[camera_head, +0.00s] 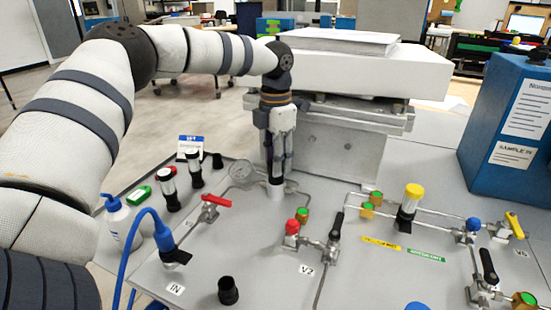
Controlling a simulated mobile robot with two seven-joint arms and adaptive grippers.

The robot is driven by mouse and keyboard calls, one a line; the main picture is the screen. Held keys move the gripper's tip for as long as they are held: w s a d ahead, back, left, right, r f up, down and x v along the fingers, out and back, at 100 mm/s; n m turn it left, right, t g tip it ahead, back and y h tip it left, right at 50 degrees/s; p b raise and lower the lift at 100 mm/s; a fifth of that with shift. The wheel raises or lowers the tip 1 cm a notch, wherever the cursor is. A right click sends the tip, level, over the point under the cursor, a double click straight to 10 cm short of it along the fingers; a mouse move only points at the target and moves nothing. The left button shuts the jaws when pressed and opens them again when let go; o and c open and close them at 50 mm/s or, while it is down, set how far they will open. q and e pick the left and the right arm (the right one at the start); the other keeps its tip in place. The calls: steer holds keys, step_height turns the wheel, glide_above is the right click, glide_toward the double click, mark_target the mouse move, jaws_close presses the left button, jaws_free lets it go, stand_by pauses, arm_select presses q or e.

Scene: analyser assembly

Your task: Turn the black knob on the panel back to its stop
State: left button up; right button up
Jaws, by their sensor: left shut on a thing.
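My left gripper (276,178) points straight down at the back of the grey panel (190,265), in front of the white machine. Its fingers are shut on the black knob (276,181), which shows only as a small dark part between the fingertips above a pale round base (276,192). The fingers hide most of the knob, so its turn angle cannot be seen. My right gripper is not in view.
A red-handled valve (216,201) and a red knob (292,227) are nearby. A blue hose (133,235) runs at left. A black open fitting (228,291) stands at the front. A blue box (505,130) is at right.

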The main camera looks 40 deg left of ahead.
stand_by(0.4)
arm_select(q)
steer(key=o, duration=1.2)
steer(key=shift+c, duration=0.2)
step_height(320, 180, up, 12)
